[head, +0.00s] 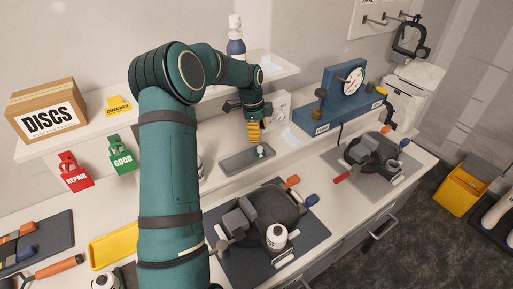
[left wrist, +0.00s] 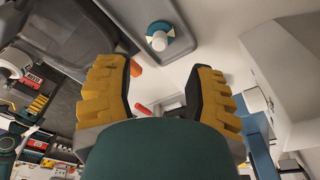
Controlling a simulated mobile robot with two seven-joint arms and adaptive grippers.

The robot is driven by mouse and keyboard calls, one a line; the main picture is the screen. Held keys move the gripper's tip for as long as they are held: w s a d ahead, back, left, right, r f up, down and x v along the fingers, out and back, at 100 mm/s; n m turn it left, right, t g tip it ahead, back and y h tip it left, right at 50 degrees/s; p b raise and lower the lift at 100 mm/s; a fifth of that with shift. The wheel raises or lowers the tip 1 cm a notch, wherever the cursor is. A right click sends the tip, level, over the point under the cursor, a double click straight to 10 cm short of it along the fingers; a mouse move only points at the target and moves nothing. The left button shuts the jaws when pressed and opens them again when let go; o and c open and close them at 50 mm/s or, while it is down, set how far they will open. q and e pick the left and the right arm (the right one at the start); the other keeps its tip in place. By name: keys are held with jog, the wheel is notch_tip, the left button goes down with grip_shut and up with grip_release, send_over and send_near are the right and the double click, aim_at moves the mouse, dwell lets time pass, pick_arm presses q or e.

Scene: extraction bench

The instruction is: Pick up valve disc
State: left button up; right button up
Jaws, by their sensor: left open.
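The valve disc (head: 261,151) looks like a small white and teal piece in the shallow grey tray (head: 234,164) on the bench. In the left wrist view the valve disc (left wrist: 158,38) has a round white knob on a teal and pale base, inside the tray (left wrist: 188,50). My left gripper (head: 253,133) is open and empty, pointing down above the tray, close to the disc and apart from it. Its yellow ribbed fingers (left wrist: 160,78) stand on either side below the disc in the wrist view. A yellow ribbed pad at that view's left edge looks like my right gripper (left wrist: 38,104).
A blue gauge stand (head: 345,98) is right of the tray. A shelf behind holds a bottle (head: 236,45) and the DISCS box (head: 46,110).

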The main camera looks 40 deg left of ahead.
aim_at(260, 147)
pick_arm(q)
jog(key=f, duration=0.7)
jog(key=shift+w+d+f, duration=0.1)
jog(key=shift+w+d, duration=0.05)
jog(key=shift+d, duration=0.2)
jog(key=c, duration=0.9)
